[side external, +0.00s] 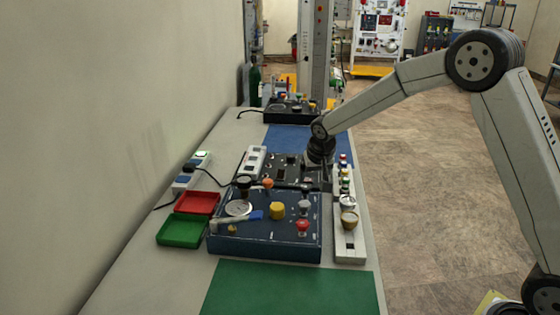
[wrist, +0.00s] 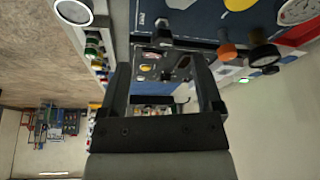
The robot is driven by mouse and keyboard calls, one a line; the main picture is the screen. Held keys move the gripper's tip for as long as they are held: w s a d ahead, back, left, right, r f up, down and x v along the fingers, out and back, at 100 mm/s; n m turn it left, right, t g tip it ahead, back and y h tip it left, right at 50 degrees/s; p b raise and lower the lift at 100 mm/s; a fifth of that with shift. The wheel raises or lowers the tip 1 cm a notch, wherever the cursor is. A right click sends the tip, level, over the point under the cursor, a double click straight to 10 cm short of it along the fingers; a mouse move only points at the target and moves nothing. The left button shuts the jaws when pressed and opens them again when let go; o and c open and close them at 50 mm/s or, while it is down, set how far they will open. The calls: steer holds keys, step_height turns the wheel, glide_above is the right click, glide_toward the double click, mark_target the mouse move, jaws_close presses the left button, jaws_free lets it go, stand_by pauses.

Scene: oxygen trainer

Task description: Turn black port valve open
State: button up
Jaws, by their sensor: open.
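A dark blue panel (side external: 265,238) carries a white gauge (side external: 238,208), a yellow knob (side external: 277,210), a red knob (side external: 302,226) and a blue-ended lever (side external: 250,216). At its back edge stand a black knob (side external: 243,184) and an orange knob (side external: 267,184). The wrist view shows this black knob (wrist: 264,57) beside the orange one (wrist: 227,52), outside my fingers. I cannot tell for certain which part is the black port valve. My gripper (wrist: 160,66) is open and empty. In the side view it points down near the right side of a black panel, its tips partly unclear.
A white rail (side external: 349,246) with several colored parts and round cups runs along the right. Red (side external: 197,203) and green (side external: 183,230) trays lie left of the blue panel. A power strip (side external: 191,171) lies behind them. A green mat (side external: 290,290) in front is clear.

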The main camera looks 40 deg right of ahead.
mark_target(306, 187)
steer(key=shift+w+d+f+m, duration=0.1)
steer(key=shift+w+d+m, duration=0.15)
steer(key=shift+w, duration=0.55)
steer(key=shift+w+d+f+m, duration=0.15)
steer(key=shift+w+d, duration=0.2)
steer(key=shift+w, duration=0.4)
steer(key=shift+x, duration=3.75)
steer(key=shift+d, duration=0.1)
jaws_close()
